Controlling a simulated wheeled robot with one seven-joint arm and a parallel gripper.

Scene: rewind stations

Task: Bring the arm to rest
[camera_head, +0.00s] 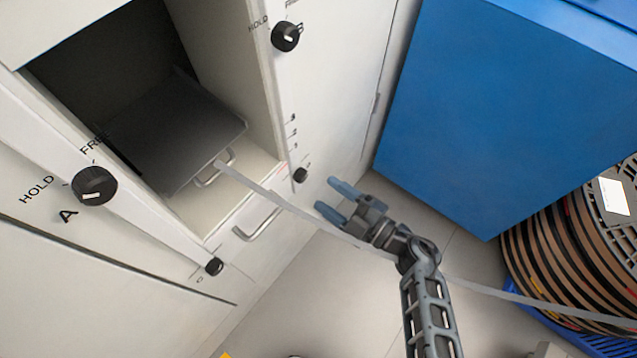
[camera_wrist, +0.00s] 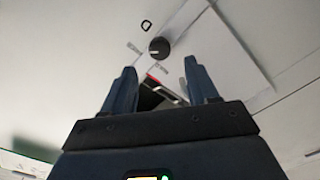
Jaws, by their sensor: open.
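My gripper (camera_head: 338,200) is in front of the white cabinet, its two blue fingers spread apart with nothing between them. In the wrist view, my gripper (camera_wrist: 162,88) also shows open, with a black knob (camera_wrist: 159,47) and part of the cabinet front beyond it. My arm reaches up from the bottom of the head view. A pale strip (camera_head: 285,203) runs from the cabinet opening toward the lower right and passes behind my gripper or arm; I cannot tell whether it touches them.
The open bay holds a dark tray (camera_head: 180,125) with a handle. Knob A (camera_head: 94,186) and another knob (camera_head: 285,37) sit on the cabinet. A blue cabinet (camera_head: 500,110) stands right, beside stacked reels (camera_head: 560,240). Floor (camera_head: 320,290) shows below.

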